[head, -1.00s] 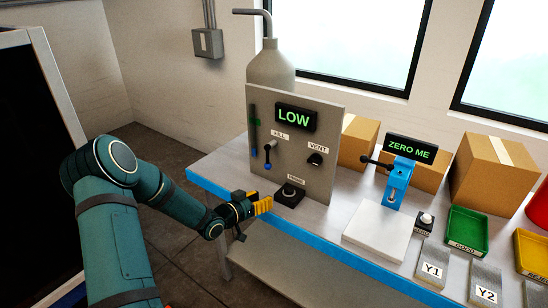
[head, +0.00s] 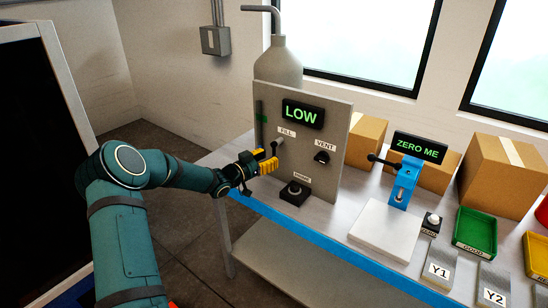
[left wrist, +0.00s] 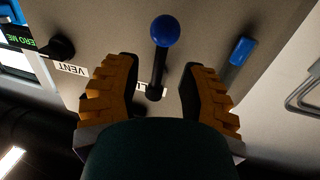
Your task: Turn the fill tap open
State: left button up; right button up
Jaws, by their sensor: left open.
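The fill tap (head: 278,144) is a lever on the grey panel (head: 339,125), under the FILL label (head: 286,132). My left gripper (head: 266,162), with yellow fingers, is open at the panel and hides the lower part of the lever in the head view. In the left wrist view the lever's dark arm and blue ball (left wrist: 165,31) show between and just beyond the two spread fingers (left wrist: 157,95). I see no clear contact between fingers and lever. The display (head: 303,114) reads LOW. My right gripper is not in view.
The black VENT knob (head: 322,157) is right of the tap, and a black button box (head: 295,192) stands below it. A level gauge (head: 259,120) runs along the panel's left edge. A blue stand (head: 403,185) and white plate (head: 385,230) are farther right.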

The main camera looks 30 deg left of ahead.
aim_at(274, 155)
pick_arm(q)
jog(key=shift+x, duration=1.5)
grip_shut()
